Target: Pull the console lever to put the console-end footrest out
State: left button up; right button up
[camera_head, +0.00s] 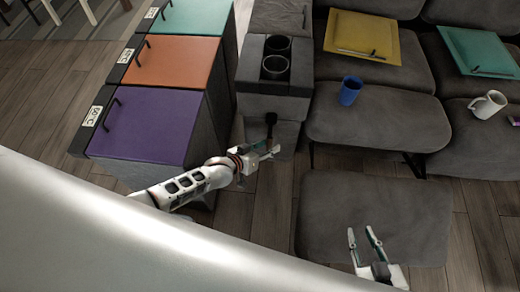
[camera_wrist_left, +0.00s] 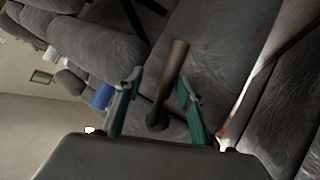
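The console (camera_head: 284,105) is a dark grey upholstered block with two cup holders. Its lever (camera_head: 271,122) is a dark handle on the front; in the left wrist view the lever (camera_wrist_left: 175,68) looks brown with a dark round base. My left gripper (camera_head: 262,152) is at the console front. Its teal-padded fingers (camera_wrist_left: 158,92) are open, one on each side of the lever, with visible gaps. The footrest (camera_head: 410,215), a grey padded panel, stands out low in front of the console-side seat, with dark struts behind it. My right gripper (camera_head: 360,238) is open and empty over it.
Purple (camera_head: 150,122), orange and teal lidded bins stand left of the console. A blue cup (camera_head: 350,90) and a yellow tray (camera_head: 362,37) are on the console-side seat. A white mug (camera_head: 487,104) and a green tray (camera_head: 484,50) are further right. Wooden floor shows around the footrest.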

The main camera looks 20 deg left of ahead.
pick_arm(q)
jog(key=v, duration=0.7)
jog(key=shift+s+a, duration=0.2)
jog(key=shift+r, duration=0.1)
dwell(0.3)
